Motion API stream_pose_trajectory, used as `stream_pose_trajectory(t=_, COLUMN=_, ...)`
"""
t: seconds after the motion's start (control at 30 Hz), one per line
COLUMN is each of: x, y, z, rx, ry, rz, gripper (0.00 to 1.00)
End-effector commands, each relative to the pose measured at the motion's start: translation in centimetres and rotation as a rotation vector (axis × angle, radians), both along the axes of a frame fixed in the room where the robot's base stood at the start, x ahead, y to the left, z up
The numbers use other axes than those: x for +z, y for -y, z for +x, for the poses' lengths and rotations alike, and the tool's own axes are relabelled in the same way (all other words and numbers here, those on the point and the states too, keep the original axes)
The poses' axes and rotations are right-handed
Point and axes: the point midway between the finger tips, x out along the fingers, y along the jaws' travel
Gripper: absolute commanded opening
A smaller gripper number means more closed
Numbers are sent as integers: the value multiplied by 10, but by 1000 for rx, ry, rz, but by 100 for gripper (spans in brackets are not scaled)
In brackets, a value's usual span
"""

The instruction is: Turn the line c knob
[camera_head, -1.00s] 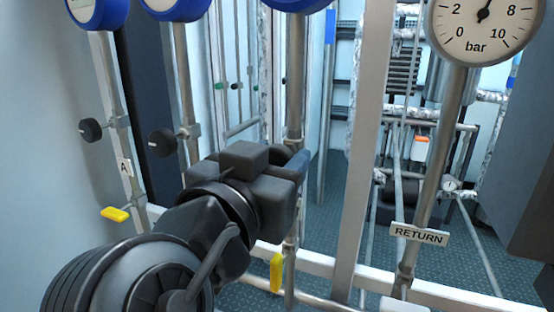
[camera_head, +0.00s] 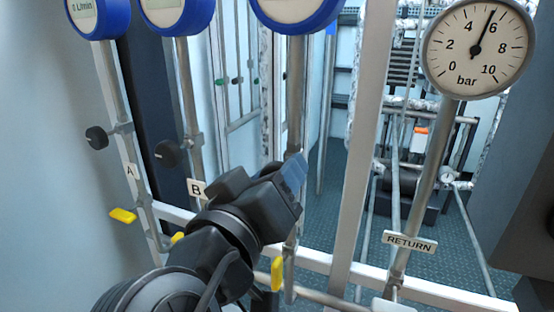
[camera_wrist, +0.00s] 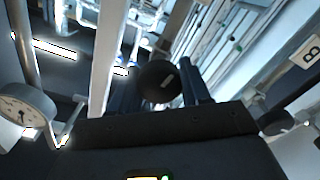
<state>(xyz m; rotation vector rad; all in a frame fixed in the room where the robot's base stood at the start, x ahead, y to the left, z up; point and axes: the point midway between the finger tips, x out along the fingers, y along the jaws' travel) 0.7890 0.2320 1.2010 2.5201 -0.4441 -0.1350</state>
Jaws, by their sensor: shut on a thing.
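My gripper (camera_head: 292,178) reaches the third pipe (camera_head: 297,95), the one below the third blue-rimmed meter (camera_head: 295,8). In the wrist view a round black knob (camera_wrist: 158,83) with a pale mark on its face sits between my two dark fingers. My gripper is shut on this knob, which I take to be the line c knob. In the head view the knob is hidden behind my gripper, and no C label shows.
Similar black knobs stand on line A (camera_head: 97,137) and line B (camera_head: 168,153). Yellow handles (camera_head: 277,273) hang low on the pipes. A white post (camera_head: 357,150) and the return pipe with its bar gauge (camera_head: 477,48) stand to the right.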

Motion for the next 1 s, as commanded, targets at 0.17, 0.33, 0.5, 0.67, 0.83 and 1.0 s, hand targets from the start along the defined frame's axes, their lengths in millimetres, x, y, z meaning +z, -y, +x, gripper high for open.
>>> stream_pose_trajectory(t=0.17, x=4, y=0, z=0, rx=0, ry=-58, rz=-160, gripper=16)
stream_pose_trajectory(t=0.33, x=3, y=-1, z=0, rx=2, ry=-112, rz=-309, gripper=16)
stream_pose_trajectory(t=0.5, x=1, y=-1, z=0, rx=2, ry=-162, rz=-450, gripper=16)
stream_pose_trajectory(t=0.67, x=0, y=-1, z=0, rx=3, ry=-202, rz=-560, gripper=16)
stream_pose_trajectory(t=0.83, x=-1, y=-2, z=0, rx=3, ry=-234, rz=-649, gripper=16)
stream_pose_trajectory(t=1.0, x=-1, y=-2, z=0, rx=3, ry=-254, rz=-706, gripper=16)
